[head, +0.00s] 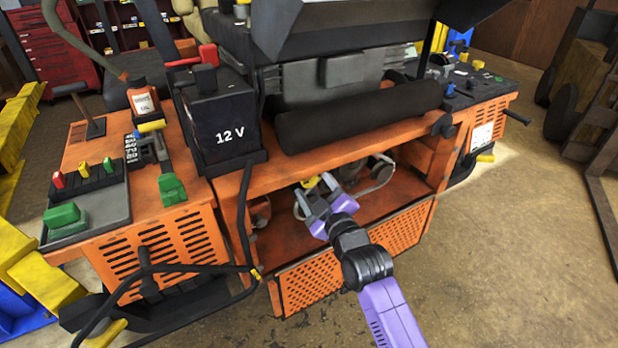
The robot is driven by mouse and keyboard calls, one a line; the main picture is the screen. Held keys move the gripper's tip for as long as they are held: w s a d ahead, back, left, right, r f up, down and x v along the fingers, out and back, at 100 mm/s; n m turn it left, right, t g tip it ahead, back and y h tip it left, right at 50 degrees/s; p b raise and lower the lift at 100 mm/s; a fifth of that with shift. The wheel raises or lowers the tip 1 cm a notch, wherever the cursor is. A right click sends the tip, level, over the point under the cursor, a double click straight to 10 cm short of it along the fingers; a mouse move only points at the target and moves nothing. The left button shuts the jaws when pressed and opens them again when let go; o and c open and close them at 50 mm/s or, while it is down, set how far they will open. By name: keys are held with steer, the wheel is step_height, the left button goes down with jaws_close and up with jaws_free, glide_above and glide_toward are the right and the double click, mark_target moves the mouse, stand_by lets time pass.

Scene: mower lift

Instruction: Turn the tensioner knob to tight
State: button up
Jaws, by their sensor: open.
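In the head view, my gripper (316,189) reaches into the open front bay of the orange mower (190,245). Its grey fingers are apart. A small yellow part (311,182), which may be the tensioner knob, shows at the fingertips. I cannot tell whether the fingers touch it or stand around it. Its setting and any tight marking cannot be read from here. My gripper and wrist hide part of the bay behind them.
The orange front flap (310,285) hangs open below the bay. A black 12 V battery box (222,122) stands left of the opening, with a cable hanging down. A black roller (355,112) lies above the bay. Floor at the lower right (520,260) is clear.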

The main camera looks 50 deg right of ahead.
steer(key=shift+x, duration=1.2)
steer(key=shift+d, duration=0.1)
jaws_close()
